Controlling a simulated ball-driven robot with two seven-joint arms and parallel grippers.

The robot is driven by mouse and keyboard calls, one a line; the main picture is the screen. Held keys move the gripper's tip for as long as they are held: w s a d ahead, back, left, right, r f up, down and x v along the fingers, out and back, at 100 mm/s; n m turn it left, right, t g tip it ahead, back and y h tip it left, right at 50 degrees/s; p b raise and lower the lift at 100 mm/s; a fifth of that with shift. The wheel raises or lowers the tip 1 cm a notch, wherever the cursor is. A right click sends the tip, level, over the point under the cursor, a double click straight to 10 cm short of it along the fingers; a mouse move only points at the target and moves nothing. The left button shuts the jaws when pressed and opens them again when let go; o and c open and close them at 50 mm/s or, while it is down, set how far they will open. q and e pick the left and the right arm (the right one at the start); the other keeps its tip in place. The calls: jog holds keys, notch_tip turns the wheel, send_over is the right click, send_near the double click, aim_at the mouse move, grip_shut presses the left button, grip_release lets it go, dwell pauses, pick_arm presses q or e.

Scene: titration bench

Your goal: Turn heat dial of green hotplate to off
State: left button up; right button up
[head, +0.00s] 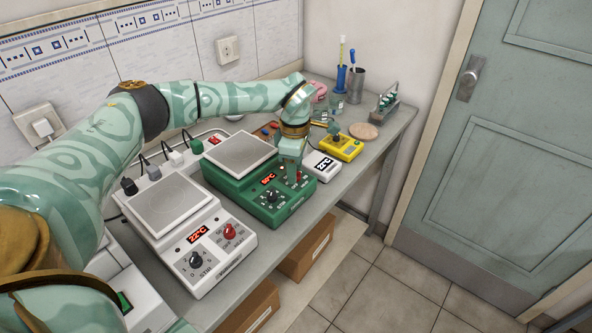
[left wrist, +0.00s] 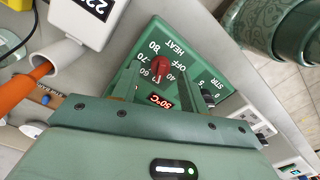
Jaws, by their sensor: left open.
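The green hotplate (head: 245,190) stands mid-bench, with a grey top plate, a red-lit display and a black stir knob (head: 272,196). Its red heat dial (left wrist: 160,68) shows in the left wrist view among the marks OFF, 40, 60, 70 and 80. The display (left wrist: 161,102) there reads 50°C. Its exact pointer direction is hard to tell. My left gripper (head: 291,176) is open, pointing down at the heat dial, which it partly hides in the head view. Whether the fingers touch the dial is unclear. My right gripper is not in view.
A white hotplate (head: 207,258) with a red dial stands to the left. A white box with a display (head: 322,166) and a yellow device (head: 341,148) stand close on the right. Glassware and a rack (head: 386,106) are at the far end. The bench's front edge is near.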

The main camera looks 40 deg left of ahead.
pick_arm(q)
jog(key=shift+f, duration=0.3)
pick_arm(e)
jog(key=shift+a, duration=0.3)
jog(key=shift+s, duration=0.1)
pick_arm(q)
grip_shut()
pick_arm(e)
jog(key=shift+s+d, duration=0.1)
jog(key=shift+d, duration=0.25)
